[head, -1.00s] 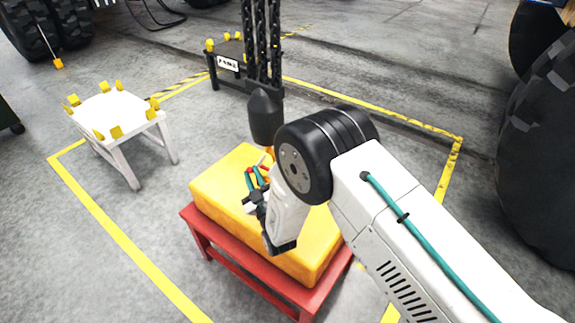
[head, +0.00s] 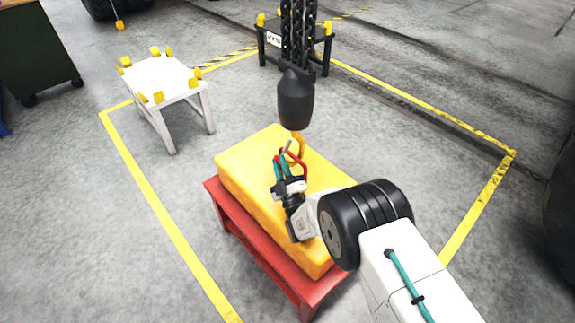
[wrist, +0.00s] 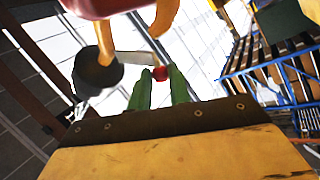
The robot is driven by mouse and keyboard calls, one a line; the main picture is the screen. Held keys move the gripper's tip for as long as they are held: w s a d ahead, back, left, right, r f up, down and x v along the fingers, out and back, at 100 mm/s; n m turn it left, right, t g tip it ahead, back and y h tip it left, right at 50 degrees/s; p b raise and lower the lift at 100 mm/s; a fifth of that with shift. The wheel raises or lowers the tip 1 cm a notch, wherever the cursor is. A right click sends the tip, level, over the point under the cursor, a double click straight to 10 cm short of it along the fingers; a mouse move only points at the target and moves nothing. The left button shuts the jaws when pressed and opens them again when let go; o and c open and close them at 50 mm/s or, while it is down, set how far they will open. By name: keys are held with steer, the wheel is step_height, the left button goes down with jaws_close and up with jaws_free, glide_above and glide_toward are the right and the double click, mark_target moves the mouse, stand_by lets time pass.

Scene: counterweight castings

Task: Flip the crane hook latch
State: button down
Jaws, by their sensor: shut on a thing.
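The dark hook block (head: 295,98) hangs on black chains over the yellow casting (head: 245,160). Its orange hook (head: 299,143) shows below it and also in the wrist view (wrist: 163,14). A red lifting eye (head: 303,165) stands on the casting by the hook; whether the hook passes through it is unclear. My gripper (head: 281,160) is low over the casting, beside the hook. In the wrist view its green fingers (wrist: 160,88) are shut on a small red knob (wrist: 160,73), apparently at the end of the thin latch (wrist: 153,45). The latch's exact angle is hard to tell.
The casting rests on a red stand (head: 255,262). A white stand (head: 160,78) with yellow corner pieces is at the left, and a black stand (head: 325,45) is behind the chains. Yellow floor lines (head: 155,200) surround them; the floor between is clear.

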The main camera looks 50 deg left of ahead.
steer(key=shift+s+f, duration=0.1)
steer(key=shift+f, duration=0.25)
steer(key=c, duration=1.6)
jaws_free()
steer(key=shift+o, duration=0.2)
steer(key=shift+r, duration=0.1)
steer(key=s+d+r, duration=0.2)
steer(key=s+d, duration=0.2)
steer(key=d, duration=0.2)
steer(key=s+d+r, duration=0.3)
steer(key=s+d, duration=0.1)
steer(key=d, duration=0.3)
steer(key=shift+s+d, duration=0.15)
steer(key=shift+s, duration=0.25)
